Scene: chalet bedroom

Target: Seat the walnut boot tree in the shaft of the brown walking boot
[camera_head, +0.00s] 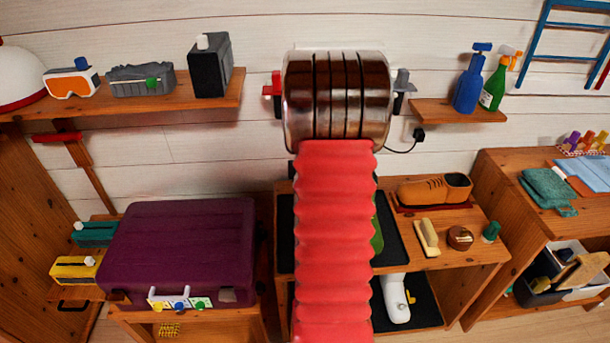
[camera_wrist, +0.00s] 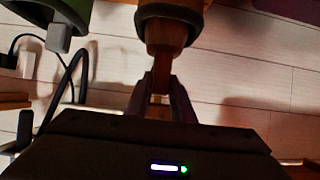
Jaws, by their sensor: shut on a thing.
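The brown walking boot (camera_head: 422,190) lies on a dark red mat (camera_head: 405,208) on the wooden bench right of my arm, its dark opening at the right end. In the wrist view my gripper (camera_wrist: 160,98) is shut on a narrow brown wooden stem. The stem belongs to what looks like the walnut boot tree (camera_wrist: 168,32), which widens away from the jaws and runs out of the top of the picture. In the head view my arm hides the gripper and the boot tree. The boot is not recognisable in the wrist view.
A brush (camera_head: 427,238), a round tin (camera_head: 460,238) and a green-topped item (camera_head: 491,231) stand in front of the boot. A purple suitcase (camera_head: 180,250) is at left. Spray bottles (camera_head: 470,80) stand on a wall shelf (camera_head: 455,112) above. A black cable (camera_wrist: 68,85) shows in the wrist view.

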